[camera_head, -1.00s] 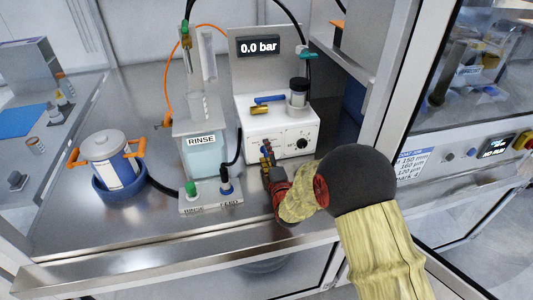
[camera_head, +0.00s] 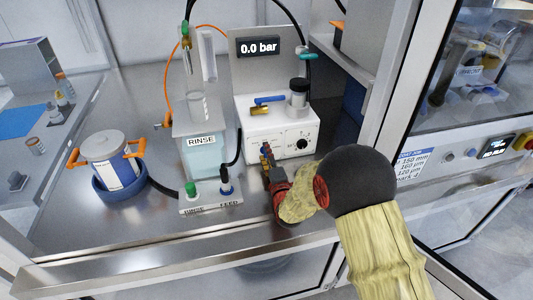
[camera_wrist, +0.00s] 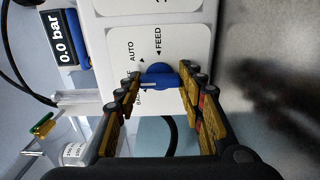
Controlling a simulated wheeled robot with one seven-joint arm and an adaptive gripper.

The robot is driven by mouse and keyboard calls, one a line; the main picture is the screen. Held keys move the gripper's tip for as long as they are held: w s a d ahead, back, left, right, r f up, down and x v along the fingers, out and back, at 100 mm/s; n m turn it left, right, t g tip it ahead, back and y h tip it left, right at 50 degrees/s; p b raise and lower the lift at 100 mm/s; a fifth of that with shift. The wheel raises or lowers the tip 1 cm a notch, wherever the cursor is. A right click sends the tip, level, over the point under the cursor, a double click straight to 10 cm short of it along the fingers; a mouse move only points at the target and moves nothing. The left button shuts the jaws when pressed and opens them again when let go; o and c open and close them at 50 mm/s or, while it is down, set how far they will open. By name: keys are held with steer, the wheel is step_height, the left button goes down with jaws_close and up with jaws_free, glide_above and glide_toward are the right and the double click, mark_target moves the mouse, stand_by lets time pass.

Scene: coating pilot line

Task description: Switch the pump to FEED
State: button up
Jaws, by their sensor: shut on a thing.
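The pump is a white box (camera_head: 292,118) in the head view, with a "0.0 bar" display (camera_head: 258,47) on the panel behind it. My gripper (camera_head: 266,155) is at the left part of its front face and hides what is there. In the wrist view, a blue selector knob (camera_wrist: 160,78) sits on a white label plate (camera_wrist: 188,42) marked AUTO and FEED; a third marking is partly hidden by a finger. My gripper (camera_wrist: 161,80) is shut on the knob, one finger on each side. I cannot tell clearly which marking the knob points at.
A black dial (camera_head: 302,143) is on the pump front, right of my gripper. A RINSE container (camera_head: 203,158) stands to the left behind a base with green and blue fittings. A white pot (camera_head: 110,160) sits in a blue holder (camera_head: 120,190). A glazed cabinet (camera_head: 480,75) is at the right.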

steer(key=m+b, duration=0.2)
steer(key=shift+f+m, duration=0.2)
steer(key=shift+m, duration=0.2)
steer(key=m+b, duration=0.2)
steer(key=m, duration=0.4)
steer(key=shift+r+b, duration=0.1)
steer(key=shift+b, duration=0.25)
steer(key=shift+o, duration=0.5)
steer(key=shift+d, duration=0.1)
